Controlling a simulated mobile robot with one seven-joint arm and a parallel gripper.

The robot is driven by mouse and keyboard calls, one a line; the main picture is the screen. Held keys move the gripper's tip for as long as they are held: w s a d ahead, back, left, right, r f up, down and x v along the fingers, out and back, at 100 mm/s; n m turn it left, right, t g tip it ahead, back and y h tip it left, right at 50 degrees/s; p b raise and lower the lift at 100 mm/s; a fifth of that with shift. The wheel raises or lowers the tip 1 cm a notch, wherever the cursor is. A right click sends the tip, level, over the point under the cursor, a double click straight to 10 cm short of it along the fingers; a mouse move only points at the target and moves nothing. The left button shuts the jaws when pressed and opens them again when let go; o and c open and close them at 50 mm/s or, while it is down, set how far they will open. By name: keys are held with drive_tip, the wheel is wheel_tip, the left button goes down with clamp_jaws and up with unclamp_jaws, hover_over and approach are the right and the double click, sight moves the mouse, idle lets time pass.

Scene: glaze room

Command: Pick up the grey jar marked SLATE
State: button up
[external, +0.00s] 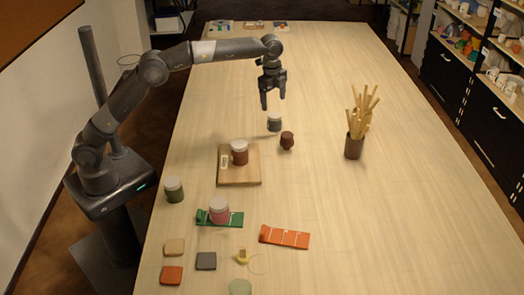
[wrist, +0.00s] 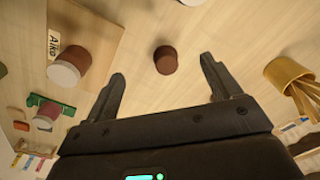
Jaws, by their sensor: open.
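A dark grey jar (external: 274,125) with a pale lid stands on the table near its middle in the external view. No marking on it can be read. My gripper (external: 273,102) is open and empty, pointing down just above this jar; the exact gap is hard to judge. In the wrist view my gripper (wrist: 162,72) shows two spread fingers with nothing between them.
A dark red object (external: 287,141) stands close by, nearer the camera. A red-brown jar (external: 240,154) sits on a wooden board (external: 238,180). A pink jar (external: 219,211), a green jar (external: 174,191) and a stick-filled cup (external: 354,147) stand farther off. The far table is mostly clear.

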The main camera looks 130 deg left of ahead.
hover_over(275, 115)
wheel_tip(275, 115, down, 5)
drive_tip(key=shift+f, duration=0.1)
drive_tip(key=shift+a+f, duration=0.15)
drive_tip(key=shift+f, duration=0.15)
drive_tip(key=f, duration=1)
drive_tip(key=shift+s+f, duration=0.1)
drive_tip(key=shift+s, duration=0.1)
drive_tip(key=c, duration=1.2)
